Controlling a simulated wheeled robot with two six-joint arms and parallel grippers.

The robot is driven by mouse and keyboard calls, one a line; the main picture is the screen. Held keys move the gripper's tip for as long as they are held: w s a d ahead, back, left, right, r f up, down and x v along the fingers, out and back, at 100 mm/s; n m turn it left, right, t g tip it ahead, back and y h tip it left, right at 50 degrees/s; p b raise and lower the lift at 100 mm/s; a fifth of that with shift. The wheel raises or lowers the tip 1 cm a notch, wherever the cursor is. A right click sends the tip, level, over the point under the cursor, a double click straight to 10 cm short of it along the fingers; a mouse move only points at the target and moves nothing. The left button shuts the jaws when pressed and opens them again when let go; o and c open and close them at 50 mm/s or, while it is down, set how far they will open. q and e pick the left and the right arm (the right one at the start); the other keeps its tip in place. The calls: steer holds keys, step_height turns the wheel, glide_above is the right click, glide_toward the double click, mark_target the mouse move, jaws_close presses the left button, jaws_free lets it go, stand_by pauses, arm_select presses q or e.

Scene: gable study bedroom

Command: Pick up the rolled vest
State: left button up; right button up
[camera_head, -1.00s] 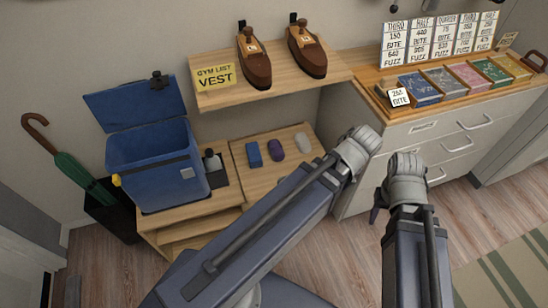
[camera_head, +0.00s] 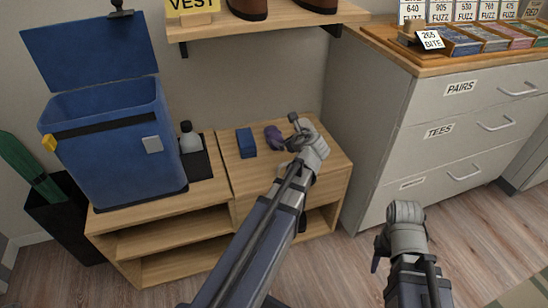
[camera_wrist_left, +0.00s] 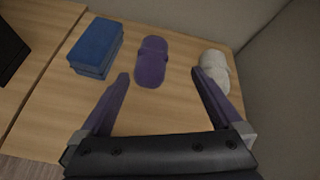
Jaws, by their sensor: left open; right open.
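A purple rolled bundle, which looks like the rolled vest (camera_head: 272,135), lies on the low wooden cabinet top. In the left wrist view the rolled vest (camera_wrist_left: 151,62) lies between and just beyond the fingertips, apart from them. My left gripper (camera_head: 291,133) is open and empty above the cabinet; its fingers also show in the left wrist view (camera_wrist_left: 160,74). A blue folded bundle (camera_wrist_left: 97,47) lies left of the vest and a white bundle (camera_wrist_left: 215,70) lies right of it, close to the right finger. My right gripper (camera_head: 380,252) is open and empty, in front of the drawers.
A blue lidded bin (camera_head: 110,150) and a small bottle in a dark tray (camera_head: 196,165) stand left on the cabinet. A wooden shelf (camera_head: 215,29) with brown shoe-like objects overhangs behind. A drawer unit (camera_head: 440,130) rises at the right.

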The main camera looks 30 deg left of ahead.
mark_target(273, 132)
arm_select(q)
steer(key=a+f+m+b, duration=0.1)
steer(key=f+b, duration=0.1)
steer(key=w+a+f+m+y+b, duration=0.1)
steer(key=a+f+m+b, duration=0.1)
steer(key=shift+w+a+t, duration=0.15)
steer(key=shift+a+t, duration=0.05)
steer(key=shift+t, duration=0.1)
steer(key=shift+w+a+m+t+b, duration=0.15)
steer(key=shift+a+m+t+b, duration=0.15)
steer(key=shift+a+m, duration=0.1)
steer(key=shift+b+x, duration=1.4)
steer(key=shift+x, duration=2.55)
arm_select(e)
step_height(273, 132, down, 9)
steer(key=shift+f, duration=0.2)
arm_select(q)
steer(key=shift+d, duration=0.1)
steer(key=shift+c, duration=0.4)
steer(key=c, duration=1.2)
steer(key=shift+r, duration=0.15)
steer(key=shift+c, duration=0.3)
arm_select(e)
steer(key=shift+r, duration=0.1)
